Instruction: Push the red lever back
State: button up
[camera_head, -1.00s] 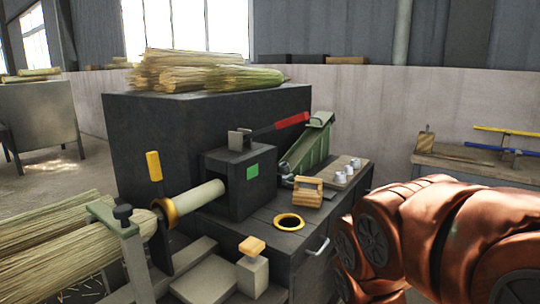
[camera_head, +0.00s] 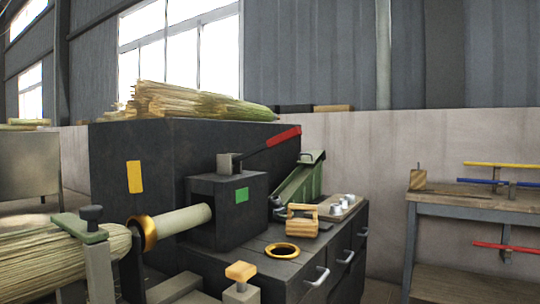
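The red lever (camera_head: 284,137) is a dark bar with a red grip. It slants up to the right from a small grey bracket (camera_head: 229,163) on top of the black machine head (camera_head: 226,207). The head has a green square on its face and a pale shaft (camera_head: 186,220) coming out to the left. Nothing touches the lever. My gripper is not in view.
A broom-straw bundle (camera_head: 60,258) lies at the front left, by a gold ring. More straw (camera_head: 190,103) lies on the dark cabinet. A green chute (camera_head: 301,185) and wooden block (camera_head: 302,220) stand right of the head. A workbench (camera_head: 470,203) stands at the right.

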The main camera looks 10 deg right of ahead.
aim_at(296, 130)
jog(key=u, duration=2.25)
jog(key=k, duration=0.9)
jog(key=z, duration=1.2)
jog(key=i, duration=0.5)
